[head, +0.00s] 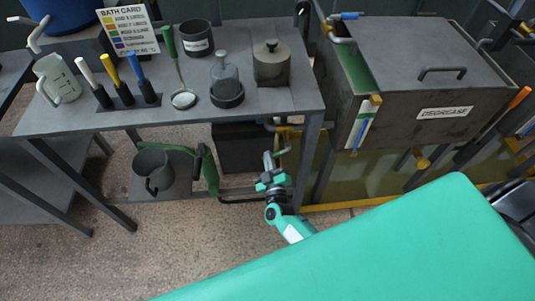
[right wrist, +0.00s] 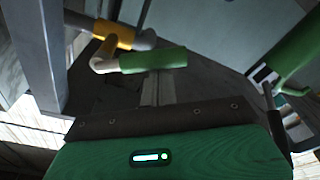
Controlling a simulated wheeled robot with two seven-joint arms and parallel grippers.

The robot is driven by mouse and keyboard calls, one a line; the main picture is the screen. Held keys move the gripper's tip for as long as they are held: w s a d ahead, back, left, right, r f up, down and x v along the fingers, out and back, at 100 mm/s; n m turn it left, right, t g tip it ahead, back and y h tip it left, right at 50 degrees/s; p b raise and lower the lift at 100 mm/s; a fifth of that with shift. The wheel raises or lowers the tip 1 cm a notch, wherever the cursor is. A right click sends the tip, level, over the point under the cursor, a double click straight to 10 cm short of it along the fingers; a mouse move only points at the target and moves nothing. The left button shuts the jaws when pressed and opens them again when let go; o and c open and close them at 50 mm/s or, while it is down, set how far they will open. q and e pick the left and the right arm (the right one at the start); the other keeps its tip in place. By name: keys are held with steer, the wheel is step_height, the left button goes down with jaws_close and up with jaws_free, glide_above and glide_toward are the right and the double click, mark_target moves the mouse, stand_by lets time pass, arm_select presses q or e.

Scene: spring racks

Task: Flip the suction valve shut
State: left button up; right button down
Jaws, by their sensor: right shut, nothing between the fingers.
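A valve with a green lever handle (right wrist: 153,60) and a yellow body (right wrist: 113,33) shows in the right wrist view, joined to grey pipe. I take it as the suction valve; no label on it can be read. In the head view, yellow pipework (head: 291,131) shows under the right end of the bench, and the handle cannot be made out clearly. My right gripper (head: 271,160) is low in front of this pipework, shut and empty. In the right wrist view its fingers (right wrist: 153,88) point at the green handle, just short of it or touching; I cannot tell which. My left gripper is out of view.
A grey bench (head: 200,113) stands above and left of my right gripper, its leg (head: 308,160) close by. A tank labelled DEGREASE (head: 400,90) stands to the right.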

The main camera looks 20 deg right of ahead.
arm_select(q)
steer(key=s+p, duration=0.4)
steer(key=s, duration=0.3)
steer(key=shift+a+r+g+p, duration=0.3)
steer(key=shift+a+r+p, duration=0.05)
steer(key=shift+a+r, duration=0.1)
arm_select(e)
steer(key=s+d+f+n+g+y, duration=0.1)
steer(key=d+f+n, duration=0.3)
steer(key=n, duration=0.8)
steer(key=shift+s+d+f, duration=0.15)
steer(key=shift+d+f, duration=0.2)
steer(key=shift+f, duration=0.05)
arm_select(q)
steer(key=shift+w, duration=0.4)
